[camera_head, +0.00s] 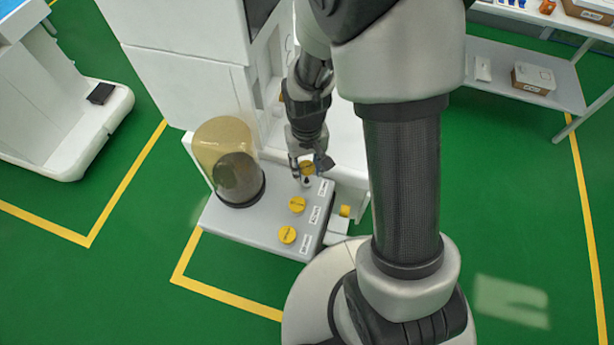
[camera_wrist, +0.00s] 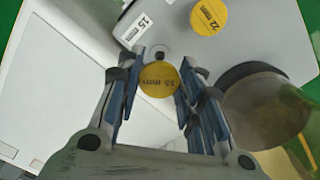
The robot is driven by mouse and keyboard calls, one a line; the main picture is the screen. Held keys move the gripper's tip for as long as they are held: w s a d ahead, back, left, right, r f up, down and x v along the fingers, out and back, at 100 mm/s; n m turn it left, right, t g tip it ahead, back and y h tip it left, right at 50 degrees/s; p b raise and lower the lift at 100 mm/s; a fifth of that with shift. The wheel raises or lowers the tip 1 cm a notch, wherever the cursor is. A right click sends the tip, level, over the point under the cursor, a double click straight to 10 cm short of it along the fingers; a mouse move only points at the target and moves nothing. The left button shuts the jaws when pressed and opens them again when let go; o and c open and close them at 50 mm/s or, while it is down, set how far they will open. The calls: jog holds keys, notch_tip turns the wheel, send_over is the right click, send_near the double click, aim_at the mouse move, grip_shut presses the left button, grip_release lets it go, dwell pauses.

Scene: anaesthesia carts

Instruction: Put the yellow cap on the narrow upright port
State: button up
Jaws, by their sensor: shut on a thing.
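The yellow cap (camera_wrist: 159,80), marked "15 mm", is between the blue fingers of my gripper (camera_wrist: 156,88) in the wrist view. In the head view my gripper (camera_head: 307,165) points down over the machine's shelf, shut on the yellow cap (camera_head: 308,168). The narrow upright port (camera_wrist: 160,55) shows as a small pale ring with a dark mouth, just beyond the cap in the wrist view. In the head view the port (camera_head: 305,182) is just below the cap and partly hidden. I cannot tell whether cap and port touch.
The pale shelf (camera_head: 262,232) carries two other yellow caps (camera_head: 297,204) (camera_head: 287,235), with white labels beside them. A yellowish clear dome (camera_head: 227,150) stands on its left. Another yellow piece (camera_head: 345,211) is at the shelf's right side. Green floor is open in front.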

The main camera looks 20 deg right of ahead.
aim_at(307, 180)
jog(key=shift+f+b, duration=0.75)
jog(key=shift+f, duration=1.45)
jog(key=shift+f, duration=0.25)
jog(key=o, duration=0.8)
jog(key=shift+r, duration=0.15)
